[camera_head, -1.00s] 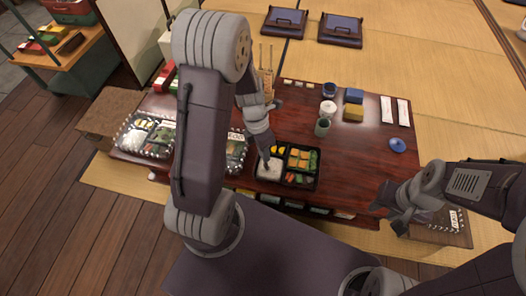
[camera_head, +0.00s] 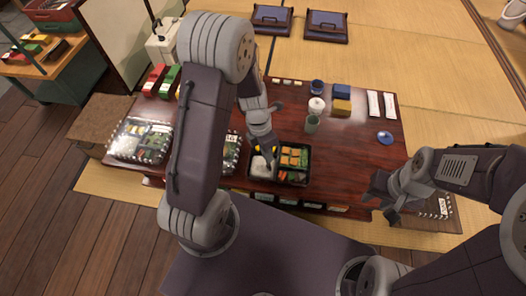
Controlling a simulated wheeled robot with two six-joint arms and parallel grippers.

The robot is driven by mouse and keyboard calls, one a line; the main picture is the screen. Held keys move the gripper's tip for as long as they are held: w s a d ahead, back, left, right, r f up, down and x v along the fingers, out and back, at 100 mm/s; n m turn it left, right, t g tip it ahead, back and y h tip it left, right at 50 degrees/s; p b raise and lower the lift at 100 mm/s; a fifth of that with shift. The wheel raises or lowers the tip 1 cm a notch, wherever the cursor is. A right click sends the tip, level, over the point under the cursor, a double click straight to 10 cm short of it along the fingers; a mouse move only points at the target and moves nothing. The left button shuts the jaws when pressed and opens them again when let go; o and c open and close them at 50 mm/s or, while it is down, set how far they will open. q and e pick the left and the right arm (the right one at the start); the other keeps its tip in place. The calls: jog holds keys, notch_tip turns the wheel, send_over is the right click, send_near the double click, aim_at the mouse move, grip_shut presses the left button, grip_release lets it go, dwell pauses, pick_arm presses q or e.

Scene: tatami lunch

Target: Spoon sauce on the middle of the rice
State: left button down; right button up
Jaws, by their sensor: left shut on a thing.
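An open black lunch box (camera_head: 294,185) stands at the table's front edge in the head view. White rice (camera_head: 261,166) fills its left compartment. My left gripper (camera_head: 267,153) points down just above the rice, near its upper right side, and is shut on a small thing. That thing is mostly hidden by the fingers; its place fits the spoon, but its bowl and any sauce in it are too small to tell. My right gripper (camera_head: 382,202) hangs at the table's front right edge, empty, its fingers apart.
Covered boxes (camera_head: 141,140) lie at the left, one partly behind my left arm. A green cup (camera_head: 312,124), a white pot (camera_head: 317,105), a blue lid (camera_head: 385,138) and blue and yellow blocks (camera_head: 341,107) stand behind. The table's right middle is clear.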

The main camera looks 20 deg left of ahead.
pick_arm(q)
jog(key=shift+w+d, duration=0.1)
jog(key=shift+d, duration=0.25)
jog(key=shift+w+r+p, duration=0.1)
jog(key=shift+p, duration=0.45)
jog(key=shift+w+r+p, duration=0.1)
jog(key=shift+p, duration=0.4)
